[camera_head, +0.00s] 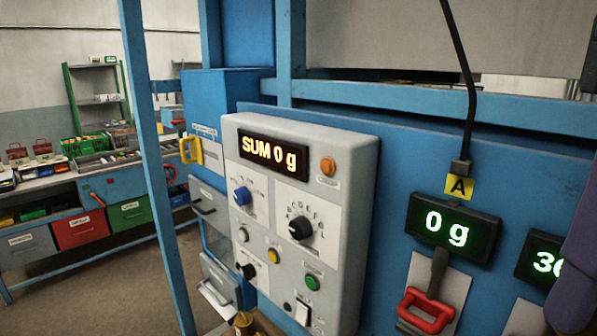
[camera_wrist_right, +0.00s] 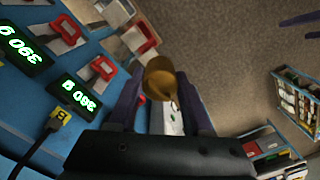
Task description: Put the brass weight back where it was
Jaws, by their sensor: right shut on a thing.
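My right gripper (camera_wrist_right: 160,92) is shut on a brass weight (camera_wrist_right: 160,77), which sits between its two dark fingers in the right wrist view. The gripper is near the blue panel, beside the red handles. A brass-coloured thing (camera_head: 243,324) shows at the bottom edge of the head view, mostly cut off; I cannot tell if it is the same weight. Two dark finger shapes of my left gripper (camera_wrist_right: 303,26) stand apart at the top right of the wrist view, over the floor, with nothing seen between them.
The grey control box (camera_head: 300,220) reads "SUM 0 g". The display under tag A (camera_head: 453,228) reads "0 g", above a red handle (camera_head: 426,310). A blue post (camera_head: 155,170) stands left; a bench with bins is beyond.

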